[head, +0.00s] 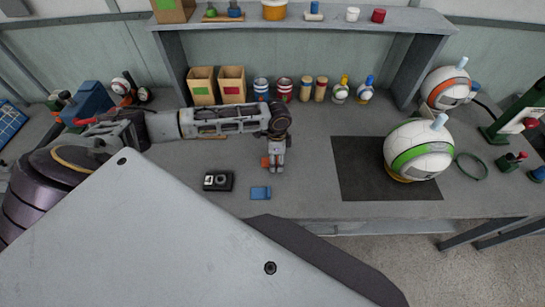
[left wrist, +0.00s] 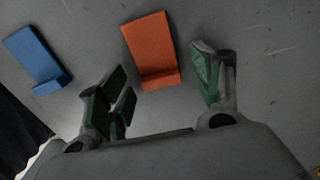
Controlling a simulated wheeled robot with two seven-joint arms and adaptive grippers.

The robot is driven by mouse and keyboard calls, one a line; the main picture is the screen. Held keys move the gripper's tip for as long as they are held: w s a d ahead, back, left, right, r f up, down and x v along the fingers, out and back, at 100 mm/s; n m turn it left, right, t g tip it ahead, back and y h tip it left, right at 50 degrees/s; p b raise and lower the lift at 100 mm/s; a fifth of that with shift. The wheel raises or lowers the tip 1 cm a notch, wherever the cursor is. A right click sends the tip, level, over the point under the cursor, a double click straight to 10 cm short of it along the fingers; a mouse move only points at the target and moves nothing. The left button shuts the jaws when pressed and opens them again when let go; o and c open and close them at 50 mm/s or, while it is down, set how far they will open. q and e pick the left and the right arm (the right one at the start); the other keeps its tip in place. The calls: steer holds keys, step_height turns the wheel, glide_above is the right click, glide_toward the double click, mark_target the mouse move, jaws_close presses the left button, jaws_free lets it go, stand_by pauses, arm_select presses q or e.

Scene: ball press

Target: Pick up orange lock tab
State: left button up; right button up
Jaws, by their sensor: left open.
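The orange lock tab (left wrist: 150,50) lies flat on the grey bench top. In the left wrist view it is just beyond and between the two fingers of my left gripper (left wrist: 163,88). The fingers are spread apart with green pads, and nothing is between them. In the head view the left gripper (head: 275,168) points down over the bench, and a sliver of the orange tab (head: 265,162) shows at its left side, mostly hidden by the fingers. My right gripper is in neither view.
A blue tab (left wrist: 36,58) lies to the left of the orange one; it also shows in the head view (head: 261,193). A small black device (head: 218,181) is beside it. A dark mat (head: 360,180) carries a white and green ball (head: 418,146). Bins (head: 202,88) and jars stand behind.

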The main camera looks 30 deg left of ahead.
arm_select(q)
steer(key=c, duration=0.9)
steer(key=shift+o, duration=0.2)
steer(key=shift+r, duration=0.15)
step_height(320, 180, up, 10)
stand_by(0.5)
